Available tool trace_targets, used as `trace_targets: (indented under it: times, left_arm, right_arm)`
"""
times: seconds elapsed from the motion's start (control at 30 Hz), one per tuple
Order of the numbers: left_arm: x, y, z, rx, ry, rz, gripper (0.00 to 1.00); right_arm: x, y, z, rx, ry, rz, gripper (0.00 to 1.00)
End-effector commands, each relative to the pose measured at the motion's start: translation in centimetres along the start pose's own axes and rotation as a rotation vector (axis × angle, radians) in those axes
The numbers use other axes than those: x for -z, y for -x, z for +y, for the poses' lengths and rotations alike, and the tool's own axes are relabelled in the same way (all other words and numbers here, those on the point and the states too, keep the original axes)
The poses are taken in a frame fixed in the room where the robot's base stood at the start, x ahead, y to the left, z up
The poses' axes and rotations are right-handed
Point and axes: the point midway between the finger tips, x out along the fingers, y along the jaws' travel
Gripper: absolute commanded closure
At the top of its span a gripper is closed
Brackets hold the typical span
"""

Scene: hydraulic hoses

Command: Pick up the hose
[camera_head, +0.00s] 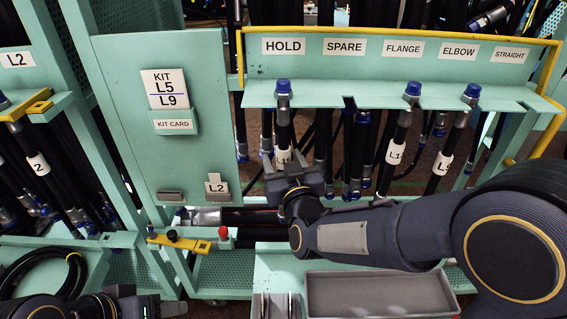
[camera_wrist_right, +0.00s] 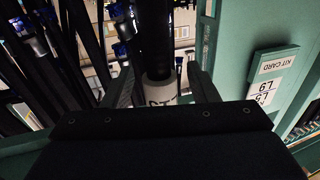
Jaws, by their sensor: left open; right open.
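A black hose (camera_head: 283,117) with a blue-capped top fitting hangs from the rack slot under the HOLD sign (camera_head: 283,46). Its white label (camera_head: 283,157) is partly hidden by my right gripper (camera_head: 295,172). In the right wrist view the hose (camera_wrist_right: 155,35) stands upright between the two fingers of my right gripper (camera_wrist_right: 159,80), with its white label (camera_wrist_right: 160,90) low between them. The fingers are open, one on each side. Whether either touches the hose cannot be told. My left gripper (camera_head: 146,304) is open at the bottom left, partly out of frame, away from the hanging hoses.
Labelled hoses hang under FLANGE (camera_head: 396,150) and ELBOW (camera_head: 445,160), to the right. A green kit panel (camera_head: 135,105) stands to the left. A grey tray (camera_head: 380,290) lies below my right arm. Coiled black hose (camera_head: 40,270) lies at the lower left.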

Motion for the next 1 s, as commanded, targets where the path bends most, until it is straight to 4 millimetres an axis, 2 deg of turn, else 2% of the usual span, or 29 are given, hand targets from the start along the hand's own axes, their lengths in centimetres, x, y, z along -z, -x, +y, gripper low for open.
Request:
trace_targets:
  times: [0.07, 0.43, 0.87, 1.0]
  left_arm:
    - [0.0, 0.0, 0.0, 0.0, 0.0, 0.0, 0.5]
    - [0.0, 0.0, 0.0, 0.0, 0.0, 0.0, 0.5]
    - [-0.1, -0.2, -0.1, 0.0, 0.0, 0.0, 0.5]
    - [-0.2, -0.3, -0.1, 0.0, 0.0, 0.0, 0.5]
  right_arm:
    - [0.0, 0.0, 0.0, 0.0, 0.0, 0.0, 0.51]
    - [0.0, 0.1, 0.0, 0.0, 0.0, 0.0, 0.99]
    - [0.6, 0.0, 0.0, 0.0, -0.002, 0.005, 1.0]
    - [0.7, 1.3, -0.5, 0.003, -0.002, 0.003, 1.0]
